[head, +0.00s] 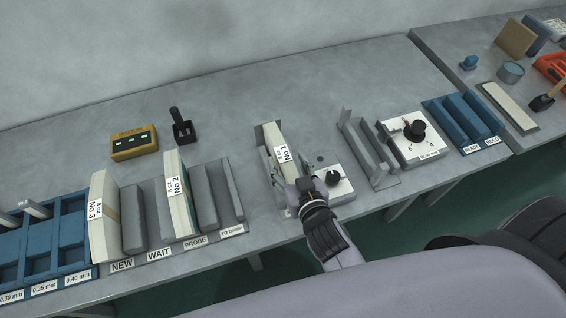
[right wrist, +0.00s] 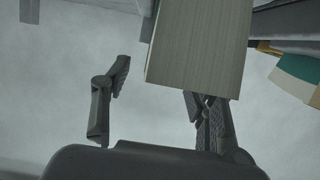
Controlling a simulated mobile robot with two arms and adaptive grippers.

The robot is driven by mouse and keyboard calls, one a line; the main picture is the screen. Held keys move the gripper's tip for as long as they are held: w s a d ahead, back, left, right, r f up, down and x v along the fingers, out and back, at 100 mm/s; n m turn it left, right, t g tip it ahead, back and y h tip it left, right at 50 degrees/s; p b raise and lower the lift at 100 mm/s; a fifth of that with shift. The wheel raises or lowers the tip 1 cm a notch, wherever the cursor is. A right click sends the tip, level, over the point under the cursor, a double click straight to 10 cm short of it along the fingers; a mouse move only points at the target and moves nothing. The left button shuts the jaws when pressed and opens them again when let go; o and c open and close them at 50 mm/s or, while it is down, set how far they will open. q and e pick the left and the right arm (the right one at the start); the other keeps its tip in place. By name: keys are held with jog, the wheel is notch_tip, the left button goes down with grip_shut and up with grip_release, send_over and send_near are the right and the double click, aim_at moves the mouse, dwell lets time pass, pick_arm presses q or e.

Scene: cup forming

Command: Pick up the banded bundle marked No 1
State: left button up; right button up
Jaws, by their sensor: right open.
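The banded bundle No 1 (head: 275,137) is a cream block with a white label. In the right wrist view the bundle (right wrist: 200,48) fills the upper middle. My right gripper (head: 292,181) is at the near end of the bundle. In the right wrist view its two fingers (right wrist: 158,84) are apart, and the bundle's end overlaps the right finger. A clear gap shows at the left finger. I cannot tell whether a finger touches the bundle. My left gripper is not in view.
Bundles No 2 (head: 179,196) and No 3 (head: 104,220) stand in the labelled rack at left. A dial box (head: 340,185) sits close right of my gripper. A yellow display box (head: 134,142) and a black stand (head: 182,127) are behind.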

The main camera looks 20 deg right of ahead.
aim_at(284, 157)
jog(key=x, duration=0.4)
jog(key=shift+w+a+r+p, duration=0.1)
jog(key=shift+r+p, duration=0.1)
jog(key=shift+p, duration=0.2)
jog(key=shift+c, duration=0.5)
grip_shut()
jog(key=shift+r, duration=0.1)
